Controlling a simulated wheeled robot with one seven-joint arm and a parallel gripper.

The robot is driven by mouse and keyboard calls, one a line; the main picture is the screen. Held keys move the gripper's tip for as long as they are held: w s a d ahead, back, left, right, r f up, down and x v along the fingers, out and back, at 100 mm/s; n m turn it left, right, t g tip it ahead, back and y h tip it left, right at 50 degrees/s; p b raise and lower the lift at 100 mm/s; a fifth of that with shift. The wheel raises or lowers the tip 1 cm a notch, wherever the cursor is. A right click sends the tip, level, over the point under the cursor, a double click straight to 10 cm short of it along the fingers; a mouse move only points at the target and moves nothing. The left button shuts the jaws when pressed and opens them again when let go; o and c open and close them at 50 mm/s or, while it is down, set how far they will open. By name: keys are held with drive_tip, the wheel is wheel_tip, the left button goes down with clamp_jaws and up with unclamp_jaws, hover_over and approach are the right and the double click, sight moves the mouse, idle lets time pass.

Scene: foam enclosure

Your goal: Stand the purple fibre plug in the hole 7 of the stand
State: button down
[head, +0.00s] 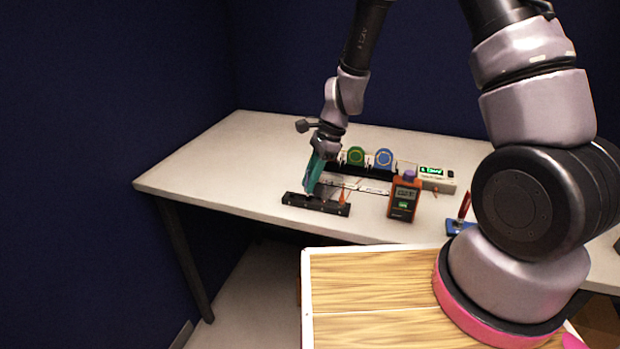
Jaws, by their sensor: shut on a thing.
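The stand (330,208) is a low black bar near the front edge of the white table. My gripper (312,190) with teal fingers points down, tilted a little, over the middle of the stand. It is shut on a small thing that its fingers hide. I cannot make out the purple fibre plug at the fingertips, nor whether the held thing touches the stand. A small orange piece (342,198) stands at the stand's right end. The hole numbers are too small to read, and the gripper covers part of the stand.
Behind are green (355,156) and blue (384,158) round reels and a device with a green display (432,171). A blue base (459,227) holds something red. The table's left side is clear.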

drive_tip(key=shift+f, duration=1.2)
idle(0.4)
drive_tip(key=c, duration=0.7)
unclamp_jaws()
drive_tip(key=v, duration=1)
drive_tip(key=shift+d+r, duration=0.1)
drive_tip(key=shift+r, duration=0.25)
